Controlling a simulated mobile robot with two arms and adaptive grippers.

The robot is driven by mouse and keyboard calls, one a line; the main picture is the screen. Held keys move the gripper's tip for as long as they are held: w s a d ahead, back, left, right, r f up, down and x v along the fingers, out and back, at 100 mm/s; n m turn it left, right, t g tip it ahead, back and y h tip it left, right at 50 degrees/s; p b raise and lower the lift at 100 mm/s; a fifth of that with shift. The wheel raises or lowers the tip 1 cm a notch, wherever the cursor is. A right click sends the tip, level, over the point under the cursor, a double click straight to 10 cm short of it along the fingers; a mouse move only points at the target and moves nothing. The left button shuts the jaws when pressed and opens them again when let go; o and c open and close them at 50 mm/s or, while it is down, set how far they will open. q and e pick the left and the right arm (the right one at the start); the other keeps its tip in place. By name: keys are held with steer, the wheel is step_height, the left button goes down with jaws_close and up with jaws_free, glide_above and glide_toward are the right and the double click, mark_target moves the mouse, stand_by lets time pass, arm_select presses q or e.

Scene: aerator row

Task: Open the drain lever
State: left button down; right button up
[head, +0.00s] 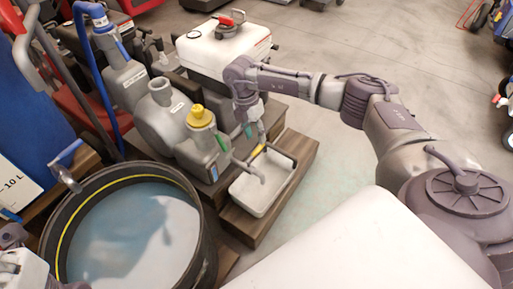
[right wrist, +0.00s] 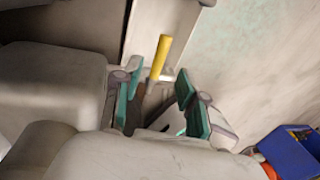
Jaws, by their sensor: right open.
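The drain lever (head: 258,151) is a small yellow handle by the grey tray, below the pump with the yellow cap. My right gripper (head: 254,131) is open just above the lever, with teal pads on its fingers. In the right wrist view the yellow lever (right wrist: 161,56) stands out ahead of the gap between the two open fingers (right wrist: 158,104), nearer the left finger. I cannot tell whether a finger touches it. Of my left side only a white and purple part shows at the lower left edge of the head view; its fingers do not show.
A grey tray (head: 286,164) sits on a wooden block. A round black tub (head: 191,188) holds bluish water. Grey pumps (head: 160,124), one with a yellow cap (head: 199,116), and a white tank (head: 223,50) crowd the left. Open floor (head: 345,165) lies right.

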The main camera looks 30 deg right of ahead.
mark_target(258, 148)
steer(key=shift+s+d+f+b, duration=0.15)
steer(key=shift+f+b, duration=0.1)
steer(key=shift+f, duration=0.5)
steer(key=shift+s+f+b, duration=0.1)
steer(key=shift+f+b, duration=0.1)
steer(key=shift+f, duration=0.55)
steer(key=shift+s+d+f+b, duration=0.15)
steer(key=shift+f+b, duration=0.1)
steer(key=shift+f, duration=0.5)
steer(key=shift+a, duration=0.1)
jaws_close()
